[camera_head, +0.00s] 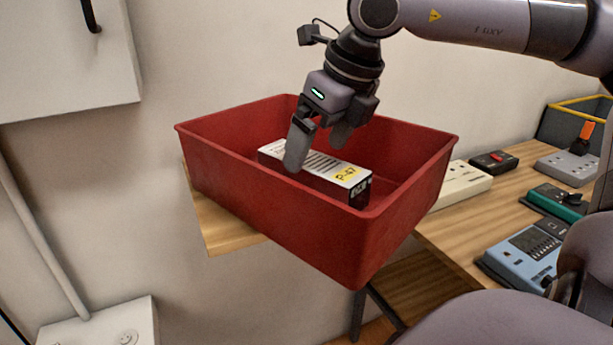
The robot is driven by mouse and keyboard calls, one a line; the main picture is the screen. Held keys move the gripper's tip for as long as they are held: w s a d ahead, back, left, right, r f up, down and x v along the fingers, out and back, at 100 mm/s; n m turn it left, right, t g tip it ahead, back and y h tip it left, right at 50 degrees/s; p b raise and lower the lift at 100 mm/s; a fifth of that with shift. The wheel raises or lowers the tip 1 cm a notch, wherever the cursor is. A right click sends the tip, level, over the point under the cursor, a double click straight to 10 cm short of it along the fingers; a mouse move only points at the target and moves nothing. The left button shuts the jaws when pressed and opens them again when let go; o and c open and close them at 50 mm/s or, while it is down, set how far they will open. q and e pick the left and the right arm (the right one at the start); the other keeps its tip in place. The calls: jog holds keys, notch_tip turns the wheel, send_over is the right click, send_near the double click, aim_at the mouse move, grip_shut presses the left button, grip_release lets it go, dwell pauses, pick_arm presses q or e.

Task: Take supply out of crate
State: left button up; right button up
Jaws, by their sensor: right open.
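A red crate (270,215) stands at the left end of the wooden bench, its front corner jutting past the bench edge. Inside it lies a supply, a box-shaped unit with a pale, vented top and a yellow label reading P-47 (347,174). The crate's front wall hides its lower part. My right gripper (318,152) reaches down into the crate from above, its fingers spread on either side of the supply. The near finger overlaps the supply in the picture; I cannot tell whether it touches. My left gripper is not in view.
The wooden bench (478,232) runs right of the crate. On it are a white power strip (461,184), a blue meter (522,258), a green-and-dark device (556,201) and a grey tester (567,167). A bin with a yellow rim (578,101) stands at the back right.

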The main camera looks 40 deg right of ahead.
aim_at(311, 159)
jog(key=x, duration=0.5)
jog(key=shift+d+r, duration=0.1)
jog(key=shift+d, duration=0.15)
jog(key=shift+c, duration=0.3)
jog(key=c, duration=1.5)
jog(key=shift+w+r, duration=0.1)
jog(key=shift+r, duration=0.05)
grip_shut()
